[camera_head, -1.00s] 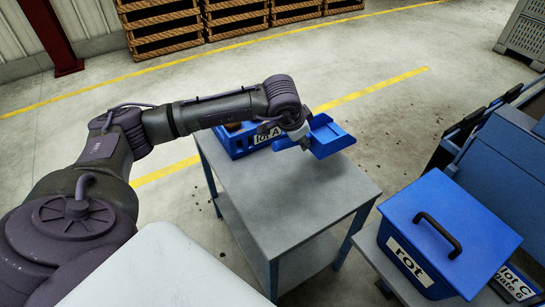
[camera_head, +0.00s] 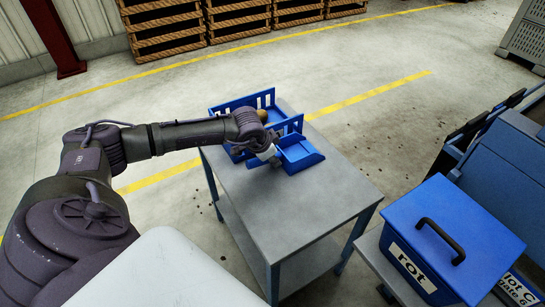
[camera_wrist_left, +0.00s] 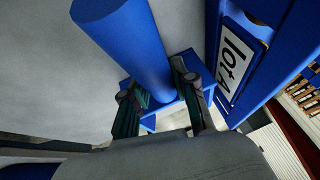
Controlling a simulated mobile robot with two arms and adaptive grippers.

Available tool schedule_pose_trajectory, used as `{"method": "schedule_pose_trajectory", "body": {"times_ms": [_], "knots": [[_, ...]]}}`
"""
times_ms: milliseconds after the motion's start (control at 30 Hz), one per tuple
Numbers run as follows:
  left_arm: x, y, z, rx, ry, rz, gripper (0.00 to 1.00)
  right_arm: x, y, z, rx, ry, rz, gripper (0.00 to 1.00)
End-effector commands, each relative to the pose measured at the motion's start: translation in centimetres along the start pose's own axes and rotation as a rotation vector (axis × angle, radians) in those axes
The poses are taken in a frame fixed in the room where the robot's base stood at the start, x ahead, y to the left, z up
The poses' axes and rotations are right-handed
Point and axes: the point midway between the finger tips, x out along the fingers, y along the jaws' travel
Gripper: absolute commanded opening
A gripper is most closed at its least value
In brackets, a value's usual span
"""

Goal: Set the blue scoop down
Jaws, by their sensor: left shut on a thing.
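The blue scoop (camera_head: 300,155) is over the near right side of the blue crate, low at the grey table's top. Whether it touches the tabletop or the crate cannot be told. My left gripper (camera_head: 268,154) is at its left end, shut on its handle. In the left wrist view the thick blue handle (camera_wrist_left: 122,42) rises between the fingers of my left gripper (camera_wrist_left: 160,92). The slatted blue crate (camera_head: 243,103) stands on the far part of the table, partly hidden by my arm; its "lot A" label shows in the wrist view. My right gripper is out of view.
The grey table (camera_head: 300,209) is bare in its middle and near part. A blue lidded box marked "rot" (camera_head: 432,222) stands on a stand at the right. Something yellowish (camera_head: 262,115) shows in the crate. Wooden crates (camera_head: 166,25) stand along the back wall.

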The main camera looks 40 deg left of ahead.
Motion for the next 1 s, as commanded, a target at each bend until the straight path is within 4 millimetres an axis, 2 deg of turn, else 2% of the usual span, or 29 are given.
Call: {"method": "schedule_pose_trajectory", "body": {"times_ms": [67, 100, 233, 267, 600, 1000], "knots": [[0.0, 0.0, 0.0, 0.0, 0.0, -0.001, 0.0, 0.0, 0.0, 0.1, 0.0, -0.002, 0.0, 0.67], [0.0, 0.0, 0.1, 0.0, -0.001, 0.0, 0.29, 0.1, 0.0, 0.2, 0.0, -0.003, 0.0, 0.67], [0.0, 0.0, 0.0, 0.0, -0.001, 0.0, 0.5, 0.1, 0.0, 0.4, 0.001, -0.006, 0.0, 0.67], [0.0, 0.0, 0.0, 0.0, -0.001, 0.0, 0.52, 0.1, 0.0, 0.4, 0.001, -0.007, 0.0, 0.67], [-0.5, -0.1, 0.0, 0.001, -0.001, -0.001, 0.52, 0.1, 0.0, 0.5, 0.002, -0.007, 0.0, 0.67], [-6.5, -0.1, 0.0, 0.001, -0.001, -0.001, 0.52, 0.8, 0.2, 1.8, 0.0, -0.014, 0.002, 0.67]]}}
